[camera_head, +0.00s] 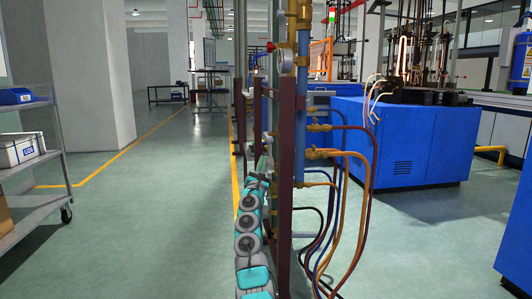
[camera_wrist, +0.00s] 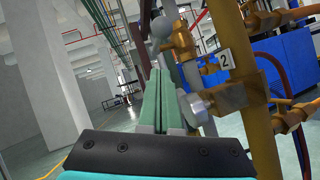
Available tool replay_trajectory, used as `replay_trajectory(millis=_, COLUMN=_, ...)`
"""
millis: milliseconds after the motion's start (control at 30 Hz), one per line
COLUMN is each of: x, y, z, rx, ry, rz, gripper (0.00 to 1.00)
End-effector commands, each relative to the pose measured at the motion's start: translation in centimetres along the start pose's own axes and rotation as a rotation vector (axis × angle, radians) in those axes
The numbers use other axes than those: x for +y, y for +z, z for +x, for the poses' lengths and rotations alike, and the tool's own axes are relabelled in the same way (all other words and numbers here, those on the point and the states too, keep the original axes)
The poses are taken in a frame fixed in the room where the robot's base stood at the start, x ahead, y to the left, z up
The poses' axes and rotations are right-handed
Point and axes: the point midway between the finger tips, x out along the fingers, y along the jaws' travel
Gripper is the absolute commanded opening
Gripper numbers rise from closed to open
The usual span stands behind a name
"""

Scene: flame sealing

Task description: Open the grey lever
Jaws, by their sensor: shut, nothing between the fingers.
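My gripper (camera_wrist: 154,75) shows in the wrist view with its green fingers shut together, pointing up, with nothing between them. A pale grey bar with a rounded end (camera_wrist: 161,28), which may be the grey lever, stands just beyond the fingertips beside a brass valve (camera_wrist: 183,45). A second grey rounded piece (camera_wrist: 196,106) sits just right of the fingers, at a larger brass fitting (camera_wrist: 238,94). I cannot tell whether the fingers touch either piece. In the head view my arm reaches up to the pipe rack (camera_head: 286,150), and the lever cannot be made out there.
A label with the number 2 (camera_wrist: 225,57) is by the brass valve. Hoses (camera_head: 365,190) hang right of the rack, near a blue machine cabinet (camera_head: 400,145). A grey shelf cart (camera_head: 45,155) stands at the left. The floor between cart and rack is clear.

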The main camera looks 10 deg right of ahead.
Motion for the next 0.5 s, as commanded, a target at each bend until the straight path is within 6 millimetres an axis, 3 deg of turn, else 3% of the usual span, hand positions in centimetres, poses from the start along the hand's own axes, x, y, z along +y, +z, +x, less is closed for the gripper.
replay_trajectory(millis=500, x=0.1, y=3.2, z=3.2, rx=-0.004, ry=0.001, rz=0.001, gripper=0.0)
